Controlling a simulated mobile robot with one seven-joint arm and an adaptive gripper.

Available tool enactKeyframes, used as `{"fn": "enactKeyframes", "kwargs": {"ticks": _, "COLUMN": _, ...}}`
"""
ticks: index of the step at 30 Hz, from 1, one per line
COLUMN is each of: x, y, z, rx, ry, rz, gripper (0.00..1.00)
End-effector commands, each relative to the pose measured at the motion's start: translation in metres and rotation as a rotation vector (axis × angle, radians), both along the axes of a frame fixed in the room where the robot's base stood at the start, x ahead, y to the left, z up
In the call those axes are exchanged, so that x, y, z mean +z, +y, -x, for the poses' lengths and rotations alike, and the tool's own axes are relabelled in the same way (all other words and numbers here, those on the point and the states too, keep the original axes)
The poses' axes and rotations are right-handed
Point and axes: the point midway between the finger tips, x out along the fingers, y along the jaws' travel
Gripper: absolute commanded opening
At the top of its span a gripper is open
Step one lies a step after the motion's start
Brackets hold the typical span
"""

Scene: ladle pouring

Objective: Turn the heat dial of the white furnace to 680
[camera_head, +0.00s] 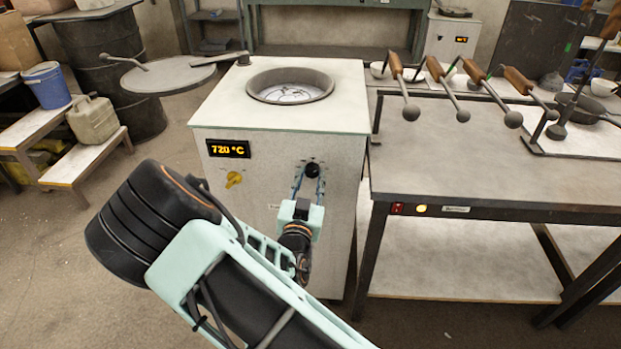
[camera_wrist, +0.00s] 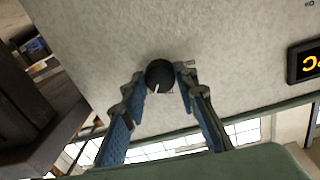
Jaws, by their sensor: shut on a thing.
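The white furnace (camera_head: 232,112) stands in the middle of the head view, with a round open crucible (camera_head: 290,86) in its top. Its display (camera_head: 228,149) reads about 720 °C; part of it shows in the wrist view (camera_wrist: 304,62). The black heat dial (camera_head: 312,169), with a white pointer line, is on the front at the right. It shows between the fingertips in the wrist view (camera_wrist: 159,74). My gripper (camera_head: 308,177) is shut on the dial, one finger on each side.
A metal table (camera_head: 450,170) with several wooden-handled ladles (camera_head: 437,72) stands close on the right. A round grey lid (camera_head: 172,75) is swung out left of the furnace opening. A low wooden step (camera_head: 88,165) with a jug is at the left.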

Motion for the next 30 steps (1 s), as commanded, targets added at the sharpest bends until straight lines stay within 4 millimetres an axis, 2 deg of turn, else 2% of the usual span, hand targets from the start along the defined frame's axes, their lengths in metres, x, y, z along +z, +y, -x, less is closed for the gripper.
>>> {"fn": "enactKeyframes", "kwargs": {"ticks": 30, "x": -0.0016, "y": -0.0025, "z": 0.0005, "rx": 0.001, "ry": 0.033, "rz": 0.917, "gripper": 0.03}}
